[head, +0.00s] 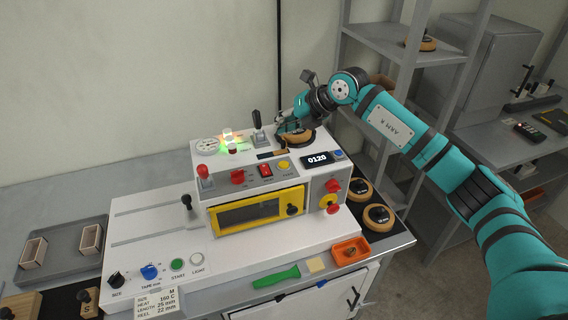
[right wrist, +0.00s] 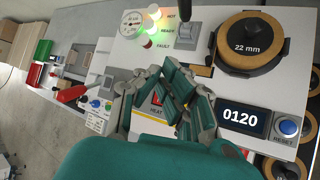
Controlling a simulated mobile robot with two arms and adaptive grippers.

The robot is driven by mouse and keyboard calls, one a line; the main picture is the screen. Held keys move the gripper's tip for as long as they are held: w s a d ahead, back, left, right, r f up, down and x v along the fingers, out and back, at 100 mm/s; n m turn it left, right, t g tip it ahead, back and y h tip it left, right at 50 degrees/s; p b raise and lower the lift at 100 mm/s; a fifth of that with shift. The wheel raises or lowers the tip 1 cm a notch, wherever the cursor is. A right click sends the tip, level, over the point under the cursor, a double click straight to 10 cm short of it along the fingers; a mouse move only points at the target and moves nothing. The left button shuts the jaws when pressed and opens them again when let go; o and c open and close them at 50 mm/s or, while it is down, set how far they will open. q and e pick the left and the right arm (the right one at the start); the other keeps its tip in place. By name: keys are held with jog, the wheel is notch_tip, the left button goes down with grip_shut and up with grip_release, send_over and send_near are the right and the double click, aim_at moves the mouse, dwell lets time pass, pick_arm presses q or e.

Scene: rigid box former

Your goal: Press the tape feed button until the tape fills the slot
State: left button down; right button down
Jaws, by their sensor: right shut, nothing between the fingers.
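The box former (head: 255,210) is a white machine with a yellow-framed window. A yellow button (head: 284,165) is on its upper front beside a red rocker switch (head: 265,170); I cannot read its label. Behind them is a dark slot (head: 265,155) with a brown patch at its right end, also partly seen in the right wrist view (right wrist: 203,71). A 22 mm tape reel (right wrist: 246,43) sits on top. My right gripper (head: 291,129) is shut and empty above the machine, near the reel. In the right wrist view its fingers hide the panel's middle. My left gripper is not in view.
The display (head: 317,159) reads 0120, with a blue RESET button (right wrist: 288,128) beside it. A black-handled lever (head: 257,121) stands behind the slot. Spare reels (head: 379,217) lie at the right, with an orange tray (head: 350,250) in front. Lamps (head: 229,142) glow at the back left.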

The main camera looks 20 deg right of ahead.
aim_at(285, 162)
jog(key=shift+d, duration=0.4)
jog(key=shift+w, duration=0.1)
jog(key=shift+f+b, duration=2.65)
jog(key=shift+f, duration=1.7)
jog(key=shift+f+b, duration=0.35)
jog(key=shift+f, duration=0.05)
jog(key=shift+f+b, duration=0.3)
jog(key=shift+f, duration=0.25)
jog(key=shift+r, duration=0.1)
jog(key=shift+a+r+p, duration=0.1)
jog(key=shift+r+p, duration=0.4)
jog(key=shift+r, duration=0.35)
